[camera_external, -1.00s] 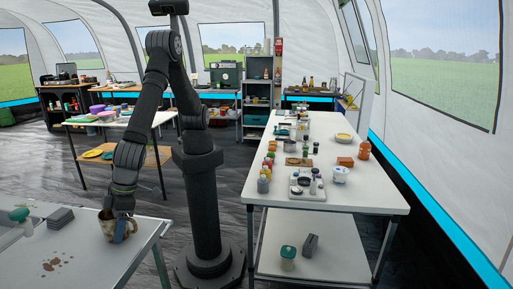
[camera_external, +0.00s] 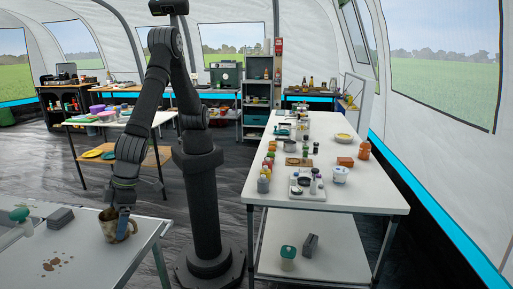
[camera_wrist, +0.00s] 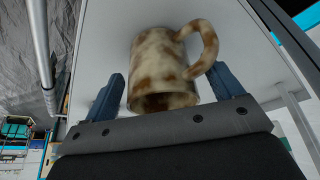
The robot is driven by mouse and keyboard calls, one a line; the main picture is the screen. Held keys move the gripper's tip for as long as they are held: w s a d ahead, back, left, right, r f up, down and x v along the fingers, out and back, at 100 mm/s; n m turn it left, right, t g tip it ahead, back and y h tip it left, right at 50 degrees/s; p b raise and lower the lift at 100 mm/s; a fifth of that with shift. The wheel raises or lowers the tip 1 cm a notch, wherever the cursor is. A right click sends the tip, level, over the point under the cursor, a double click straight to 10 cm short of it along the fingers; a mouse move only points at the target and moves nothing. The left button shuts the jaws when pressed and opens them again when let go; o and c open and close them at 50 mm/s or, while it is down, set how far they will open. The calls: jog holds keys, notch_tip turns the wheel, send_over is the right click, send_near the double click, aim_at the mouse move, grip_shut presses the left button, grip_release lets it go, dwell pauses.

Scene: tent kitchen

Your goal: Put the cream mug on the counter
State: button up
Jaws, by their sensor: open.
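The cream mug (camera_external: 107,229) with brown blotches stands near the right edge of the white table at lower left. In the wrist view the mug (camera_wrist: 165,65) shows its open rim toward my gripper and its handle at the upper right. My gripper (camera_external: 122,226) is pointing down at the mug. In the wrist view its blue fingers (camera_wrist: 168,88) are apart, one on each side of the mug's rim, with a visible gap on the left. Whether the right finger touches the mug, I cannot tell.
The white table (camera_external: 100,265) also holds a dark grey block (camera_external: 60,217), a green-topped item (camera_external: 19,215) and brown spots. A long white counter (camera_external: 345,190) at right carries jars, a scale and a bowl. Its front right corner is clear.

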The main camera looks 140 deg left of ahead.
jog(key=v, duration=1)
jog(key=shift+f, duration=0.1)
jog(key=x, duration=1.2)
jog(key=shift+f, duration=0.2)
notch_tip(320, 180, up, 3)
jog(key=shift+f, duration=0.15)
jog(key=shift+r, duration=0.5)
